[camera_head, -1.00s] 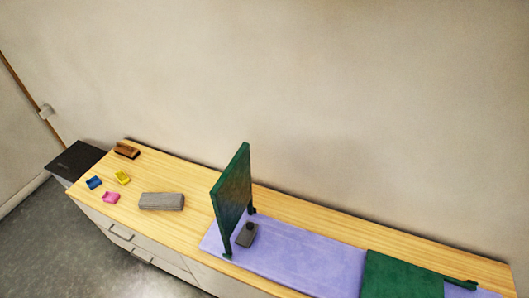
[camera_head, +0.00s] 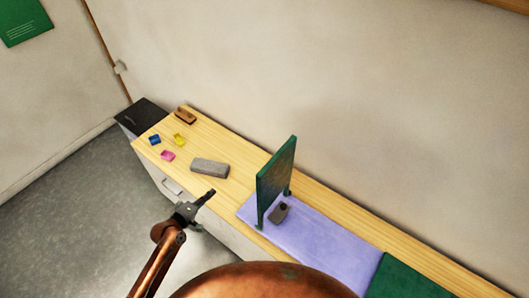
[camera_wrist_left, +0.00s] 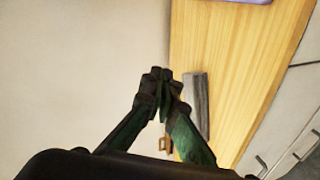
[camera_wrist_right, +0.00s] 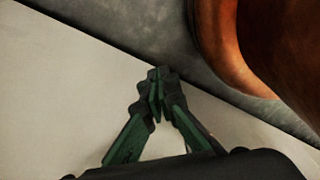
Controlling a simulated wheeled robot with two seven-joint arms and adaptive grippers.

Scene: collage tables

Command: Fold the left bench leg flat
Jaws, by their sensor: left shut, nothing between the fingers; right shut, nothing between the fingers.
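A dark green upright panel, the left bench leg (camera_head: 275,180), stands up at the left end of a lavender bench board (camera_head: 325,240) on the wooden table. A small dark grey block (camera_head: 279,213) sits on the board beside the leg's foot. A second green panel (camera_head: 402,279) lies flat at the board's right, cut off by the frame. My left gripper (camera_head: 209,194) is shut and empty, near the table's front edge, left of the leg and apart from it; it also shows in the left wrist view (camera_wrist_left: 160,76). My right gripper (camera_wrist_right: 156,76) is shut and empty, outside the head view.
A grey block (camera_head: 210,167) lies between the leg and several small things: blue (camera_head: 155,139), yellow (camera_head: 179,139) and pink (camera_head: 168,155) pieces and a brown brush-like block (camera_head: 185,116). A black surface (camera_head: 141,116) adjoins the table's left end. The wall runs behind.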

